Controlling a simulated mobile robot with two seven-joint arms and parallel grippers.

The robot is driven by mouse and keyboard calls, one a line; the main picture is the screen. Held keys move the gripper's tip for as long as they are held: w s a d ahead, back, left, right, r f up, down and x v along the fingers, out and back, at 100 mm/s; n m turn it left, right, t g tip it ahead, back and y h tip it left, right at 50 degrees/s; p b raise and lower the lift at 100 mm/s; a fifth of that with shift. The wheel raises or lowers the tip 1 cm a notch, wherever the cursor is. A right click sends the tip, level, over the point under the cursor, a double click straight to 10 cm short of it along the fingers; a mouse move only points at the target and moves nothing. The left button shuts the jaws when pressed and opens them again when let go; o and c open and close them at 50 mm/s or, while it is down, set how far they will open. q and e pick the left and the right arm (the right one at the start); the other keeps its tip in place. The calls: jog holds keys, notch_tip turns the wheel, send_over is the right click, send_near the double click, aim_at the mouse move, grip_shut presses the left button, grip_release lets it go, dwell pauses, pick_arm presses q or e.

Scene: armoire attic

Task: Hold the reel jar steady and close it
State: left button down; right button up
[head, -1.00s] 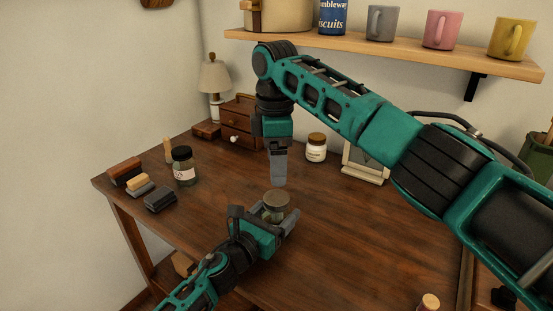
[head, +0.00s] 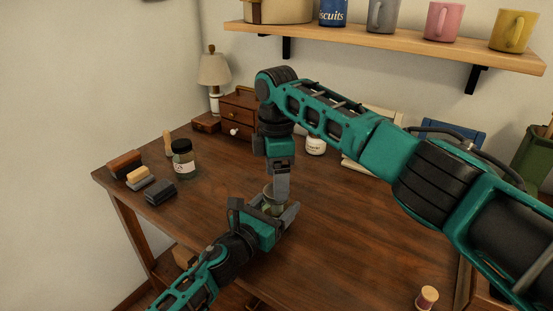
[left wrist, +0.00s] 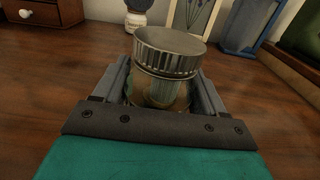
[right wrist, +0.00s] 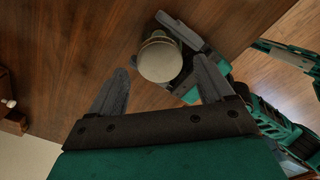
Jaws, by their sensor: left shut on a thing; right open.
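In the left wrist view the ribbed metal lid (left wrist: 170,50) sits on top of the glass (left wrist: 158,92) and looks slightly tilted. My right gripper (head: 281,196) points down over the jar and hides part of it. In the right wrist view its two fingers are open, with the round lid (right wrist: 160,60) between and just beyond the fingertips; I cannot tell whether they touch it.
A labelled jar (head: 183,158), brushes and blocks (head: 160,191) stand at the table's left. A small drawer chest (head: 238,112), lamp (head: 213,72) and white jar (head: 315,145) are at the back. A thread spool (head: 427,297) stands front right. The right of the table is mostly clear.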

jog(key=shift+f, duration=1.2)
jog(key=shift+c, duration=0.4)
jog(key=c, duration=1)
jog(key=m, duration=1.3)
jog(key=shift+m, duration=0.3)
jog(key=o, duration=1.3)
jog(key=shift+c, duration=0.2)
notch_tip(320, 180, up, 12)
